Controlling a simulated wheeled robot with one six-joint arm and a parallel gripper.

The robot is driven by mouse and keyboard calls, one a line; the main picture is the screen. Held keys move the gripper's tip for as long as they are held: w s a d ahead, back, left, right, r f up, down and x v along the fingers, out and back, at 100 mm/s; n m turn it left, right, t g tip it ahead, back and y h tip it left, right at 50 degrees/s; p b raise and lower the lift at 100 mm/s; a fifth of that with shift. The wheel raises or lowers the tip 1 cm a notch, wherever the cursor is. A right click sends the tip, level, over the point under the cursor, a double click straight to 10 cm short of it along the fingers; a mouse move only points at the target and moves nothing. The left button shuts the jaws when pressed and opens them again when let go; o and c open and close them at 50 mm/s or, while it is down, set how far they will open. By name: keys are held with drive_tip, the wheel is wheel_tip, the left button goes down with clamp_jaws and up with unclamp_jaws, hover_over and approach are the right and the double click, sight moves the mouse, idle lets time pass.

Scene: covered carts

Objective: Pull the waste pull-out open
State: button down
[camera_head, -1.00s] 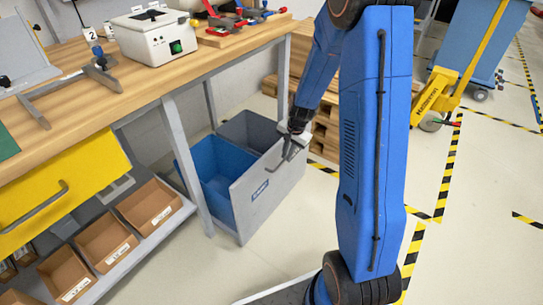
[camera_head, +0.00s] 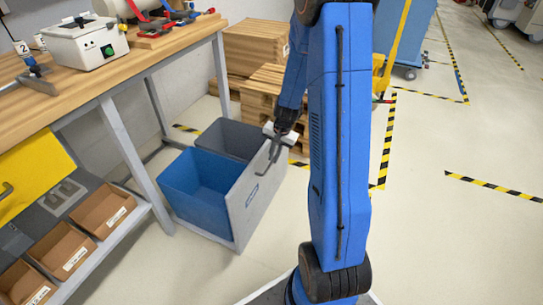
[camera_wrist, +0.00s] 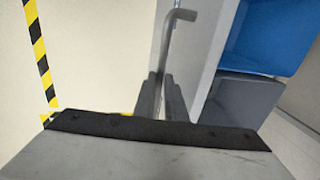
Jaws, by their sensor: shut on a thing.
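The waste pull-out has a light grey front panel (camera_head: 255,198) with a small blue label. Behind the panel stand a blue bin (camera_head: 197,185) and a dark grey bin (camera_head: 232,140). The pull-out stands well out from under the workbench, with both bins open to view. My gripper (camera_head: 275,148) is at the top of the front panel, shut on its grey bar handle (camera_head: 268,160). In the wrist view the handle (camera_wrist: 169,40) runs up from between my fingers (camera_wrist: 162,95), and the panel (camera_wrist: 198,45) and the blue bin (camera_wrist: 265,35) are beside it.
The wooden workbench (camera_head: 130,68) carries a white box device (camera_head: 87,42). Brown cardboard trays (camera_head: 100,210) sit on the shelf below. Wooden pallets (camera_head: 262,95) are stacked behind the pull-out.

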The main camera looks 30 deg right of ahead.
drive_tip(key=shift+s+d, duration=0.2)
drive_tip(key=shift+s, duration=0.05)
drive_tip(key=c, duration=1.8)
unclamp_jaws()
drive_tip(key=shift+r, duration=0.1)
drive_tip(key=s+r, duration=0.1)
drive_tip(key=r, duration=0.4)
drive_tip(key=d+r, duration=0.1)
drive_tip(key=r, duration=0.5)
drive_tip(key=s+r, duration=0.1)
drive_tip(key=r, duration=0.5)
drive_tip(key=shift+s+d, duration=0.35)
drive_tip(key=shift+d, duration=0.05)
